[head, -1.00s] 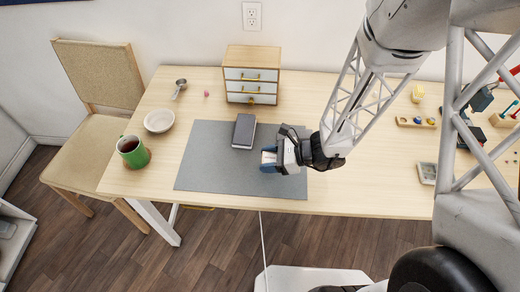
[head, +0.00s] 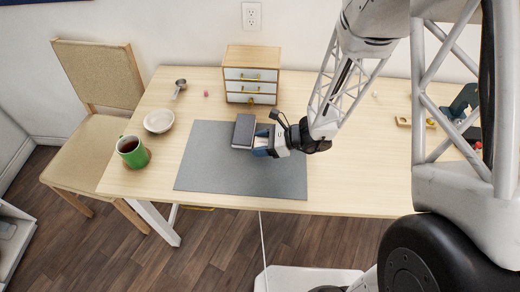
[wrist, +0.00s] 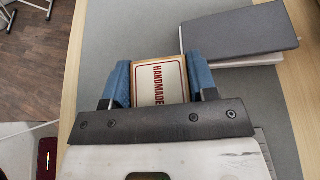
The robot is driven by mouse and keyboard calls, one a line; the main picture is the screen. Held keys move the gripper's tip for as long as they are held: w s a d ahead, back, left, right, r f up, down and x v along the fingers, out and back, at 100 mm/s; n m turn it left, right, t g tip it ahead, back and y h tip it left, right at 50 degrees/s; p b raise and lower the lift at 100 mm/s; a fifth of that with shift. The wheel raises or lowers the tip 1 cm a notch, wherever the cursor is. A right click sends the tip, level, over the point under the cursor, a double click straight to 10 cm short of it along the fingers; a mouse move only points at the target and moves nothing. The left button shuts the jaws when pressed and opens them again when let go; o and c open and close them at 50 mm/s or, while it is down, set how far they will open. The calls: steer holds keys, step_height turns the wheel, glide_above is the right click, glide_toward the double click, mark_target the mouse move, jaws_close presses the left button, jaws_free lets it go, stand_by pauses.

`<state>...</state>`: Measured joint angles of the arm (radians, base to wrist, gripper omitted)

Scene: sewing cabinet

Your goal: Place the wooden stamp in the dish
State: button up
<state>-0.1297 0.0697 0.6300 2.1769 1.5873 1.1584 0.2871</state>
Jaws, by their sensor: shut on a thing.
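My gripper (head: 263,144) is over the grey desk mat in the head view, just right of a dark notebook. In the wrist view its blue fingers (wrist: 160,84) are shut on the wooden stamp (wrist: 161,76), whose light face reads "HANDMADE" inside a red border, with wood-coloured edges. The fingers hide the stamp's sides, and its lower part is hidden by the gripper body. A round white dish (head: 158,121) stands at the left of the table in the head view, well apart from my gripper, and looks empty. It is not in the wrist view.
The dark notebook (head: 244,131) lies close to the fingers, also in the wrist view (wrist: 240,32). A green mug (head: 133,152) stands near the dish, a metal scoop (head: 180,86) behind it. A small drawer cabinet (head: 251,76) stands at the back. The mat (head: 215,165) is otherwise clear.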

steer(key=shift+f, duration=1.65)
steer(key=o, duration=0.9)
steer(key=shift+f, duration=0.1)
steer(key=shift+v, duration=6.05)
